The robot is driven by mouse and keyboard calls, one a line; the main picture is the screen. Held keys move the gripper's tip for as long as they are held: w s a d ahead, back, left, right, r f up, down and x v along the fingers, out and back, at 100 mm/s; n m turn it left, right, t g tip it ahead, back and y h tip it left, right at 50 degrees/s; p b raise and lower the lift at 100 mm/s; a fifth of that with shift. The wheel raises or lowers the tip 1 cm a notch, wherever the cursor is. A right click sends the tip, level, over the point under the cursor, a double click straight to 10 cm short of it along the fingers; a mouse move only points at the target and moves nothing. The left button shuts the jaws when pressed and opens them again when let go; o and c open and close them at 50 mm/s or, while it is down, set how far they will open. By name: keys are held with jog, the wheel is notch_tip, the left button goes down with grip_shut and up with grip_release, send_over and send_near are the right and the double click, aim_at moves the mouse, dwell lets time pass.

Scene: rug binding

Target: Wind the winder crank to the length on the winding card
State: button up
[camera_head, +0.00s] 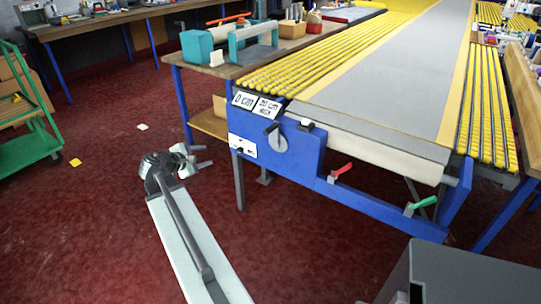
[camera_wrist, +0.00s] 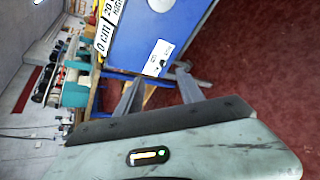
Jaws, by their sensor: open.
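The winder crank (camera_head: 280,140) is a pale grey disc with a dark handle, on the blue end panel of the long table. Part of the disc shows at the top edge of the wrist view (camera_wrist: 161,4). Two white plates sit above it to the left. One plate (camera_head: 244,100) reads "0 cm"; the other, apparently the winding card (camera_head: 267,106), reads "20 cm" with a smaller line I cannot read surely. My gripper (camera_head: 205,156) is open and empty, left of the panel and apart from the crank, its fingers pointing toward the panel.
A side table (camera_head: 213,72) with teal equipment stands behind. A green cart (camera_head: 35,148) is at the left. Red floor around my gripper is clear.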

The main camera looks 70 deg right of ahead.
aim_at(266, 134)
jog(key=s+d+n+g+h+b, duration=0.1)
jog(key=s+d+n+b, duration=0.1)
jog(key=s+d, duration=0.3)
jog(key=s+d+n+g+h+b, duration=0.1)
jog(key=s+d+n+h+b, duration=0.1)
jog(key=s+d, duration=0.3)
jog(key=s+d+n+g+h+b, duration=0.1)
jog(key=s+d+n+b, duration=0.1)
jog(key=s+d, duration=0.2)
jog(key=shift+s+d+r+h, duration=0.1)
jog(key=shift+s+d+h, duration=0.1)
jog(key=shift+d, duration=0.3)
jog(key=shift+s+d+r+h, duration=0.1)
jog(key=shift+s+d, duration=0.1)
jog(key=shift+d, duration=0.25)
jog(key=shift+s+d+r+n, duration=0.2)
jog(key=shift+r+n, duration=0.1)
jog(key=shift+r, duration=0.1)
jog(key=x, duration=0.7)
jog(key=shift+d, duration=0.3)
grip_shut()
jog(key=shift+s+a, duration=0.1)
jog(key=shift+d, duration=0.25)
jog(key=shift+a, duration=0.2)
jog(key=shift+s, duration=0.15)
